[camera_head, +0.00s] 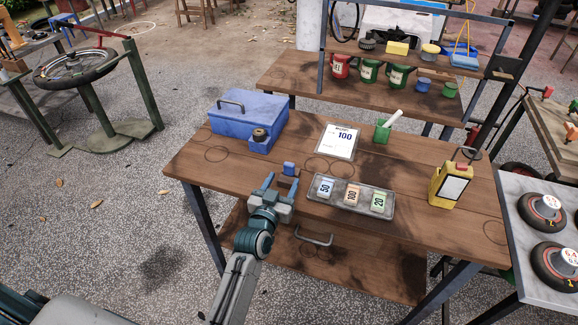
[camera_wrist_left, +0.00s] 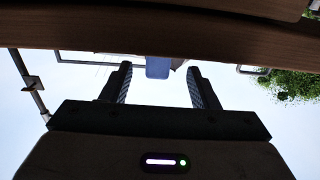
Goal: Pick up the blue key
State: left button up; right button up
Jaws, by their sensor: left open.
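The blue key looks like a small blue block (camera_head: 290,168) on the wooden table, near its front left part. It also shows as a blue shape in the left wrist view (camera_wrist_left: 158,67), ahead of the fingers and roughly midway between them. My left gripper (camera_head: 281,184) is open and empty at the table's front edge, its fingers pointing toward the block. It also shows in the left wrist view (camera_wrist_left: 158,84). The block appears just beyond the fingertips, apart from them. My right gripper is in neither view.
A grey tray (camera_head: 338,208) with blue, orange and green labelled pieces lies right of the block. A blue toolbox (camera_head: 236,122) stands behind left. A card (camera_head: 337,142), a green cup (camera_head: 382,132) and a yellow can (camera_head: 447,186) are farther back or right. The table's front edge is close.

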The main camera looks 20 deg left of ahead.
aim_at(288, 169)
pick_arm(q)
jog(key=shift+w+r+p, duration=0.3)
jog(key=shift+w+p, duration=0.1)
jog(key=shift+w, duration=0.2)
jog(key=w+p, duration=0.2)
jog(key=w, duration=0.1)
jog(key=shift+w+d+r, duration=0.15)
jog(key=shift+w+r, duration=0.05)
jog(key=shift+r, duration=0.15)
jog(key=shift+w+f, duration=0.1)
jog(key=shift+w, duration=0.4)
jog(key=c, duration=1)
jog(key=shift+c, duration=0.2)
